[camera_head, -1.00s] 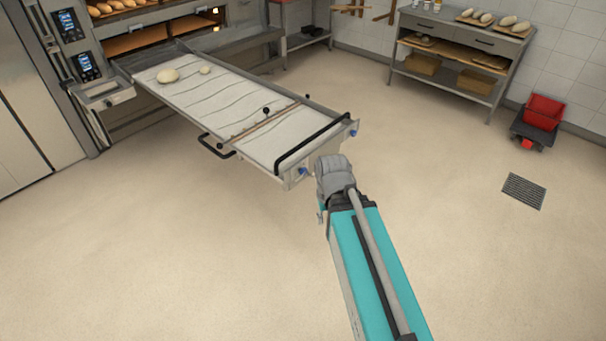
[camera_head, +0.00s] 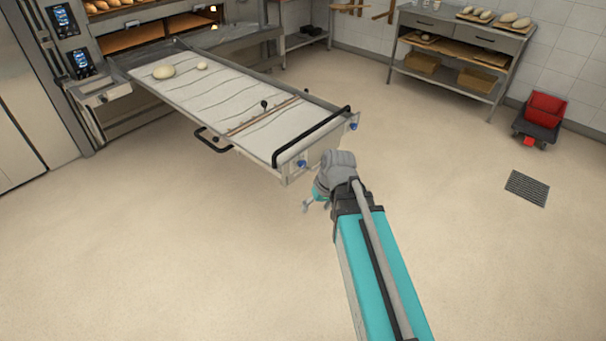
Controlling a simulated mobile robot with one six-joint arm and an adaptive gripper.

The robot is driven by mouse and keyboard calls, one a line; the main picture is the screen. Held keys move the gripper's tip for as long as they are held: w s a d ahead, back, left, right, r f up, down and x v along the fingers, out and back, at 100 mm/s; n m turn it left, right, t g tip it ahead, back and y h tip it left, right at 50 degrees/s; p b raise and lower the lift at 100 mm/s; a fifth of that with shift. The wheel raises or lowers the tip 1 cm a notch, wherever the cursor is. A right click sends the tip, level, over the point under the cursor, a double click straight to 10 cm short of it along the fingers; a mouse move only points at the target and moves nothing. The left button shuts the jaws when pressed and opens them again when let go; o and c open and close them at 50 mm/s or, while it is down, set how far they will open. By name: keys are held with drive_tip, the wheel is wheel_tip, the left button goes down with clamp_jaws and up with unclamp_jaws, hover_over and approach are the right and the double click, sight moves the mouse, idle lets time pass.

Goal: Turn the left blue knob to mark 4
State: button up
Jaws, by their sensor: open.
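The left blue knob (camera_head: 301,164) is on the near end face of the long loader tray (camera_head: 240,146), below its black handle bar. Its mark is too small to read. A second blue knob (camera_head: 353,127) is at the right corner of the same end. My gripper (camera_head: 307,204) is open, below and close to the left knob, apart from it. Part of my gripper is hidden behind my own wrist.
Two dough pieces (camera_head: 164,71) lie on the loader's far part. A black side handle (camera_head: 212,140) sticks out at its left. A steel table (camera_head: 455,50) and a red bin (camera_head: 544,112) stand at the right. The floor around the loader's near end is clear.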

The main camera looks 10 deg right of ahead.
drive_tip(key=w+a+f+n+t+y+b, duration=0.1)
drive_tip(key=w+f+n+t+y+b, duration=0.15)
drive_tip(key=w+f+b, duration=0.55)
drive_tip(key=t+y+b, duration=0.6)
drive_tip(key=t+b, duration=0.4)
drive_tip(key=b, duration=1.5)
approach(304, 166)
drive_tip(key=v, duration=0.3)
drive_tip(key=shift+s+a+h, duration=0.1)
drive_tip(key=shift+s+h, duration=0.1)
drive_tip(key=shift+h, duration=0.05)
drive_tip(key=shift+w+a, duration=0.1)
drive_tip(key=x, duration=1.3)
drive_tip(key=shift+w+a+r, duration=0.2)
drive_tip(key=shift+c, duration=0.3)
drive_tip(key=c, duration=1.1)
